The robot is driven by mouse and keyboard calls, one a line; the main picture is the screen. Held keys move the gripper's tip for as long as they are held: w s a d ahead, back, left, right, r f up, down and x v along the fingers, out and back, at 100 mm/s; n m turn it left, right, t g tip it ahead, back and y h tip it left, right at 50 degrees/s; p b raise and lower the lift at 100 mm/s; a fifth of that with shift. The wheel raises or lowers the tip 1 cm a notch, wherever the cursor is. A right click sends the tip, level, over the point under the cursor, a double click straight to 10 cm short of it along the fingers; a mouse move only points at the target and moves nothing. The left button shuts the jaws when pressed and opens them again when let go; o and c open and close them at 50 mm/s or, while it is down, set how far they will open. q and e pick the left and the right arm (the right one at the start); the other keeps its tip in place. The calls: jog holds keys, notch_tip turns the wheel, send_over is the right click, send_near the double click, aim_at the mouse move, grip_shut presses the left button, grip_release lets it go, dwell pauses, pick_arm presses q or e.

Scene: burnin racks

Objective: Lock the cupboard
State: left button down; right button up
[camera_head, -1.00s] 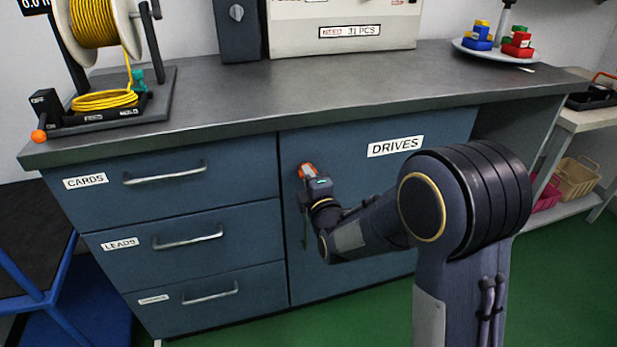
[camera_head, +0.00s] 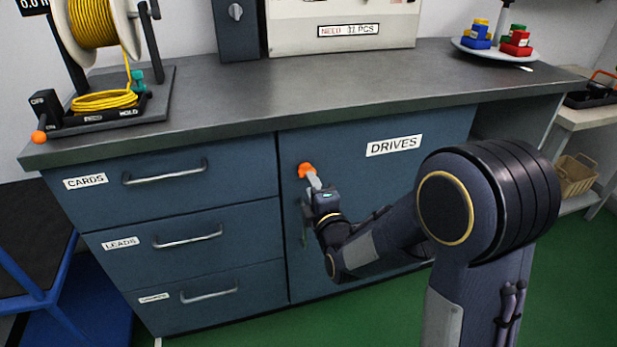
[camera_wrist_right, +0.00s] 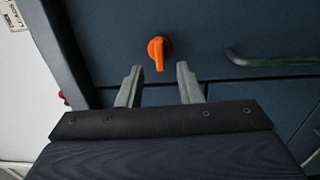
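The cupboard is the blue door marked DRIVES (camera_head: 380,215) under the bench. Its orange turn knob (camera_head: 306,170) sits near the door's upper left edge. In the right wrist view, the knob (camera_wrist_right: 157,52) shows a round body with a tab pointing down in the picture. My right gripper (camera_head: 313,181) is just in front of and below the knob. In the right wrist view my right gripper (camera_wrist_right: 159,70) has its two fingers apart, with the knob beyond the gap and nothing held. The door looks shut. My left gripper is not in view.
A dark door handle (camera_wrist_right: 270,60) lies right of the knob in the right wrist view. Three drawers (camera_head: 190,240) stand left of the door. The worktop (camera_head: 330,85) overhangs above, bearing a cable reel (camera_head: 95,25) and a plate of coloured blocks (camera_head: 495,48).

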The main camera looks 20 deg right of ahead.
jog(key=shift+s, duration=1.7)
jog(key=s+d+f+m+g+y, duration=0.15)
jog(key=s+m+g, duration=0.45)
jog(key=s+m, duration=0.6)
jog(key=s+d+f+m+g+y, duration=0.15)
jog(key=s+m+g, duration=0.55)
jog(key=s, duration=0.8)
notch_tip(320, 180, up, 28)
jog(key=s+m+p, duration=0.1)
jog(key=p, duration=2.7)
jog(key=shift+d+r+t, duration=0.15)
jog(key=shift+d+t, duration=0.15)
jog(key=shift+d, duration=0.1)
